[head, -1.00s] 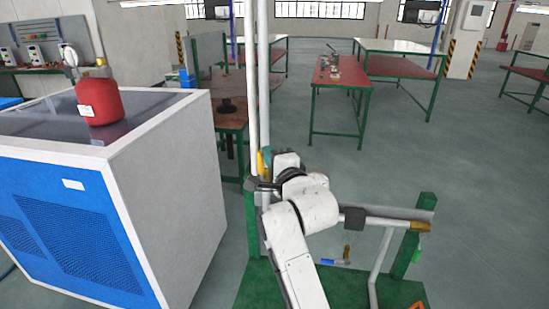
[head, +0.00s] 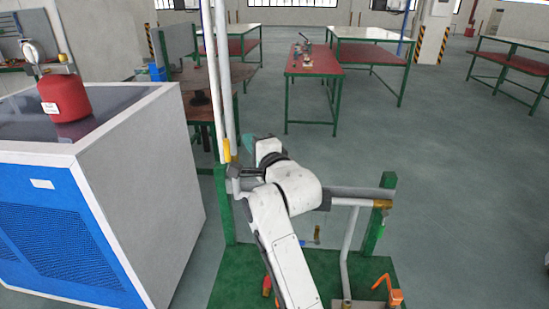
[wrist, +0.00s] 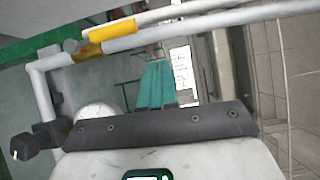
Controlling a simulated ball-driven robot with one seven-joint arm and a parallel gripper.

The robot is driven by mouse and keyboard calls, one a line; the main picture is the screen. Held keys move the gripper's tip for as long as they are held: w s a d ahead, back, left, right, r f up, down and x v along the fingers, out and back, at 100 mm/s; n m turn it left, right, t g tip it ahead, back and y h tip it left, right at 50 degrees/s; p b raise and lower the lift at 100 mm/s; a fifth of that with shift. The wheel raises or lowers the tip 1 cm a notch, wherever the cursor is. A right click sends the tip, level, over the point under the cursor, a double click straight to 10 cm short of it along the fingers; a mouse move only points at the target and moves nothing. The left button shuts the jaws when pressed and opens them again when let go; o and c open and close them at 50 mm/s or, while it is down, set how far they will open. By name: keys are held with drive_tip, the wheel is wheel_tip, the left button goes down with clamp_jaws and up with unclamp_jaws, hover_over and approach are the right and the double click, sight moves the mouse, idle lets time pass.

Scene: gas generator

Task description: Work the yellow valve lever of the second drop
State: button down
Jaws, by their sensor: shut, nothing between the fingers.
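A yellow valve lever (head: 227,150) stands upright along the white vertical pipe, left of my arm. In the wrist view a yellow lever (wrist: 112,30) lies along the white pipe, beside a brass valve body (wrist: 88,50). I cannot tell for sure which drop it belongs to. My gripper (head: 248,140) is a little to the right of the lever and looks apart from it. Its teal fingers (wrist: 156,85) are together and empty, below and right of the lever in the wrist view. My white arm hides part of the pipework behind it.
A green-framed pipe stand (head: 388,180) carries a horizontal pipe with a brass fitting (head: 382,203). An orange handle (head: 388,288) is low at its right. A large blue and white cabinet (head: 150,190) with a red canister (head: 68,98) stands left.

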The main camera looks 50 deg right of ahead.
drive_tip(key=b+v, duration=0.2)
drive_tip(key=v, duration=0.7)
drive_tip(key=shift+a+r, duration=0.2)
drive_tip(key=shift+r, duration=0.25)
drive_tip(key=shift+w, duration=0.1)
